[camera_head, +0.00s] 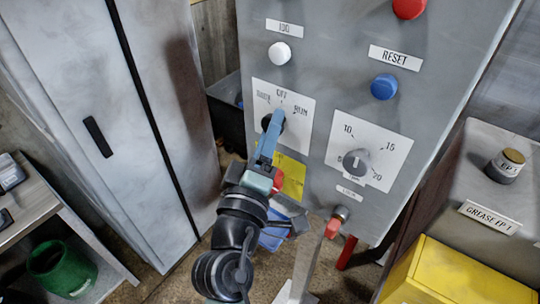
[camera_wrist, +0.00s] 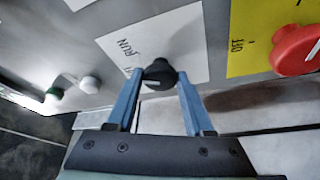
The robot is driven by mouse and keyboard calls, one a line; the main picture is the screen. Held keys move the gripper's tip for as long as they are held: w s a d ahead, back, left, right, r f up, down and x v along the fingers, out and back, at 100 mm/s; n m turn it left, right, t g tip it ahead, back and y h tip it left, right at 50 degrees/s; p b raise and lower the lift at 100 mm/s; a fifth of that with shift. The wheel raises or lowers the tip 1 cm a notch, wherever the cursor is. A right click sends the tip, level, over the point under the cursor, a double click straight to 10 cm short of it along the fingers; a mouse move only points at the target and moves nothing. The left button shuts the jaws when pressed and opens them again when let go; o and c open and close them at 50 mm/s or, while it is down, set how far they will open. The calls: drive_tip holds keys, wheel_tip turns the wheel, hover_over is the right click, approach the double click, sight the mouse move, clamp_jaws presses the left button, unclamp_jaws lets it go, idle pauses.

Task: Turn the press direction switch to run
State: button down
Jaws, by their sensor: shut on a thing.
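The press direction switch is a black rotary knob (camera_wrist: 159,76) on a white label plate (camera_head: 297,107) of the grey control panel (camera_head: 312,65). The plate reads OFF at the top and RUN to its right; a third word on the left is too small to read surely. My gripper (camera_head: 271,128) reaches up to the knob from below, its blue fingers covering most of it. In the wrist view, my gripper (camera_wrist: 160,80) has one finger on each side of the knob, shut on it.
A white button (camera_head: 279,53), a blue RESET button (camera_head: 384,87) and a red button (camera_head: 409,6) are above. A numbered dial (camera_head: 356,162) is right of the switch, with a red-handled key switch (camera_head: 336,222) below. A grey cabinet (camera_head: 110,130) stands left.

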drive_tip(key=m+b, duration=0.2)
drive_tip(key=b, duration=0.1)
drive_tip(key=m+h+b, duration=0.1)
drive_tip(key=m+b, duration=0.1)
drive_tip(key=b, duration=0.2)
drive_tip(key=m+h+b, duration=0.1)
drive_tip(key=b, duration=0.3)
drive_tip(key=shift+a+f+m+t, duration=0.1)
drive_tip(key=shift+f+m+t, duration=0.15)
drive_tip(key=shift+m+t, duration=0.15)
drive_tip(key=shift+r+b, duration=0.15)
drive_tip(key=shift+b, duration=0.2)
drive_tip(key=shift+c, duration=1.5)
unclamp_jaws()
